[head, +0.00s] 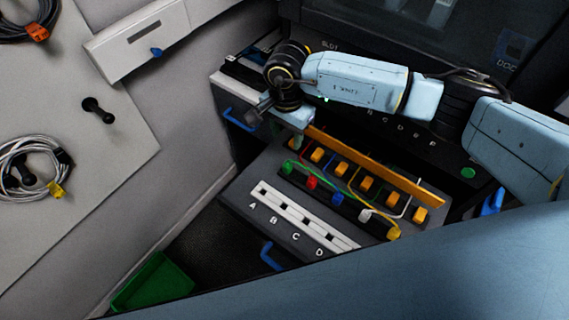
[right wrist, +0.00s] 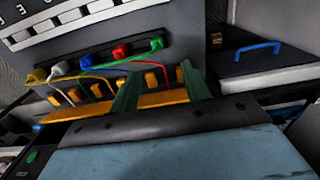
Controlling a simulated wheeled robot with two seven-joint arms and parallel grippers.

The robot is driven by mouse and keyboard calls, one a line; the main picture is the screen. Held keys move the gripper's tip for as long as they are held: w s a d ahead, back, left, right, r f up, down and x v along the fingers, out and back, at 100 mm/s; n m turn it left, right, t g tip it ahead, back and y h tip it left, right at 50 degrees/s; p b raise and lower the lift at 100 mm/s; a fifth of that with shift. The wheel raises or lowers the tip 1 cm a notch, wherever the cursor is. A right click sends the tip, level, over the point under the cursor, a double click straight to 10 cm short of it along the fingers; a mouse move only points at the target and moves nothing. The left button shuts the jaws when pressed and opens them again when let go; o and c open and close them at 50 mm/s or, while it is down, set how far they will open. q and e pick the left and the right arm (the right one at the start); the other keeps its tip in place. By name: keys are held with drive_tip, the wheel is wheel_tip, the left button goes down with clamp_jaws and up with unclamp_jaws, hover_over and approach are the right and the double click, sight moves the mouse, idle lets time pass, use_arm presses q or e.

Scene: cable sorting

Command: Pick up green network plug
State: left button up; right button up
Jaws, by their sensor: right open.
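The green network plug (head: 287,167) sits at the left end of a dark strip, with a green cable running from it. It also shows in the right wrist view (right wrist: 157,43). My right gripper (head: 298,140) is above and behind it, near the left end of the orange bar. In the right wrist view its two green-looking fingers (right wrist: 160,72) are apart with nothing between them, and the green plug lies beyond the tips, roughly in line with the gap. My left gripper is not in view.
Red (head: 311,182), blue (head: 337,197), white (head: 365,215) and yellow (head: 393,233) plugs share the strip. Behind are the orange bar (head: 370,165) and several orange blocks. In front is a white lettered slot strip (head: 290,210). A green bin (head: 155,285) stands lower left.

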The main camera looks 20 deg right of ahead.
sight(288, 164)
wheel_tip(288, 164, down, 8)
drive_tip(key=b, duration=0.4)
drive_tip(key=shift+s+f, duration=0.1)
drive_tip(key=shift+s, duration=0.05)
wheel_tip(288, 164, down, 5)
drive_tip(key=b, duration=0.3)
drive_tip(key=shift+s+d, duration=0.1)
drive_tip(key=shift+s, duration=0.05)
drive_tip(key=shift+c, duration=0.2)
clamp_jaws()
